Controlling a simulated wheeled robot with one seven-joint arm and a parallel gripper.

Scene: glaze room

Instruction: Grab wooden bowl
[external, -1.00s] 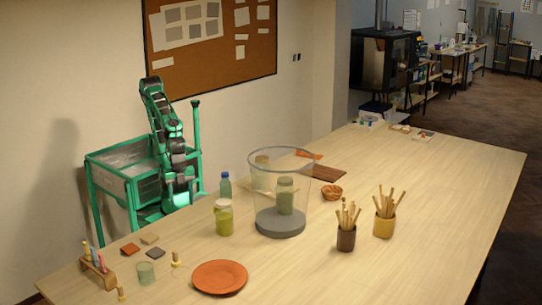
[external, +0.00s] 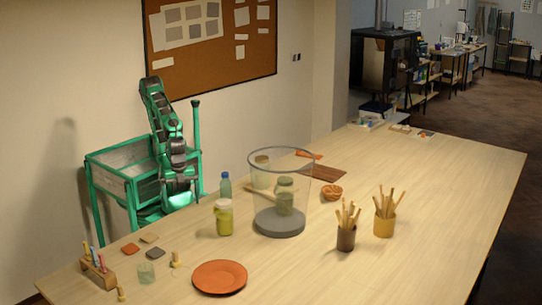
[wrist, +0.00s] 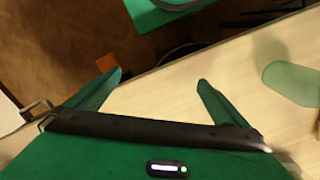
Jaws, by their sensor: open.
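A small orange-brown bowl (external: 331,192), which looks like the wooden bowl, sits on the table right of a large clear cylinder. It looks empty, though its inside is too small to see well. It is not identifiable in the wrist view. My gripper (wrist: 161,76) is open and empty in the wrist view, its two green fingers apart over the table's edge. In the external view my arm is at the table's far left side, well away from the bowl, with the cylinder and bottles between them.
Two brush pots (external: 346,238) (external: 384,225) stand right. An orange plate (external: 220,277) lies in front. The table's right side is clear.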

